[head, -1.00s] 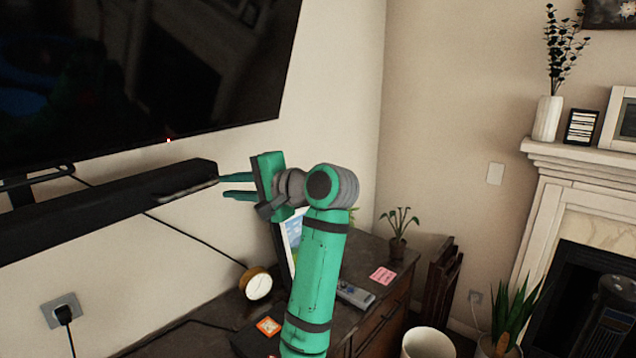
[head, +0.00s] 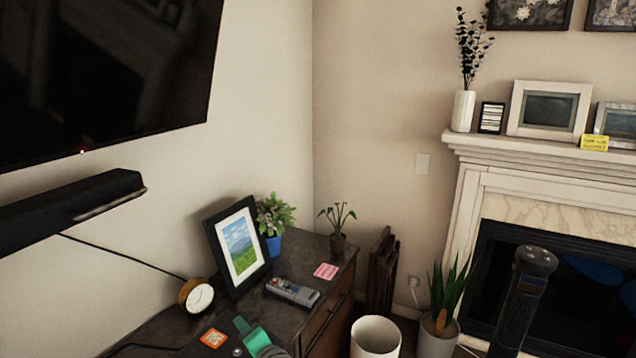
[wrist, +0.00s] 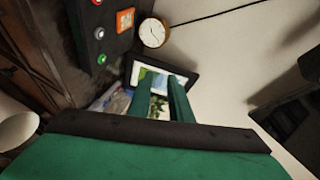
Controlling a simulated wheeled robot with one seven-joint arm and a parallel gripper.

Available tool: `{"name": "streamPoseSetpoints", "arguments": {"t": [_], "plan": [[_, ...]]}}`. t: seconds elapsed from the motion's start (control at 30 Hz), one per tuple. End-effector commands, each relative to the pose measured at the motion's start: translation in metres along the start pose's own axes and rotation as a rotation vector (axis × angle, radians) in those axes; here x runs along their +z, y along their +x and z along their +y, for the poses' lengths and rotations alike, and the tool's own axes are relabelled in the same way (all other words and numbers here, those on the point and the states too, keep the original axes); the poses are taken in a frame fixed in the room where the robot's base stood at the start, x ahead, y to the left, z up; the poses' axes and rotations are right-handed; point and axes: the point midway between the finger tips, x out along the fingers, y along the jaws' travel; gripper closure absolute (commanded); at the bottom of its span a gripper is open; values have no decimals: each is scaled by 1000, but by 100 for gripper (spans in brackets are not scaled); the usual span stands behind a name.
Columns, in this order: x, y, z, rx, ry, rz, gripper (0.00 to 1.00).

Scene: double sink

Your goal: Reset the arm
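My gripper (wrist: 160,97) shows in the wrist view with its two green fingers apart and nothing between them. The fingers point toward a black-framed landscape picture (wrist: 189,78), which is partly covered by them. In the head view only a small green part of my arm (head: 257,341) shows at the bottom edge, over the dark cabinet top; the rest is out of frame. The framed picture (head: 239,247) stands upright on the cabinet in the head view.
The dark cabinet (head: 165,322) holds a round clock (head: 198,297), a remote (head: 292,291), a pink note (head: 326,271) and two potted plants. A soundbar (head: 70,212) and television (head: 110,75) are on the left wall. A white bin (head: 376,338) and black tower fan (head: 521,300) stand right.

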Motion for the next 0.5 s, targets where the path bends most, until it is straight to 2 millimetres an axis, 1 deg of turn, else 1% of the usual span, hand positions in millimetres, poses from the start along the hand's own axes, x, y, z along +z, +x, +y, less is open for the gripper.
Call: {"name": "streamPoseSetpoints", "arguments": {"t": [0.03,0.1,0.17,0.2,0.3,0.37,0.5], "plan": [[6,-8,26,19,-17,24,82],[11,-20,54,41,-47,59,82],[15,-31,77,58,-75,89,82],[18,-39,91,70,-93,109,82],[27,-62,126,102,-143,154,82],[34,-76,145,122,-175,179,82],[49,-114,184,167,-252,234,82]]}}
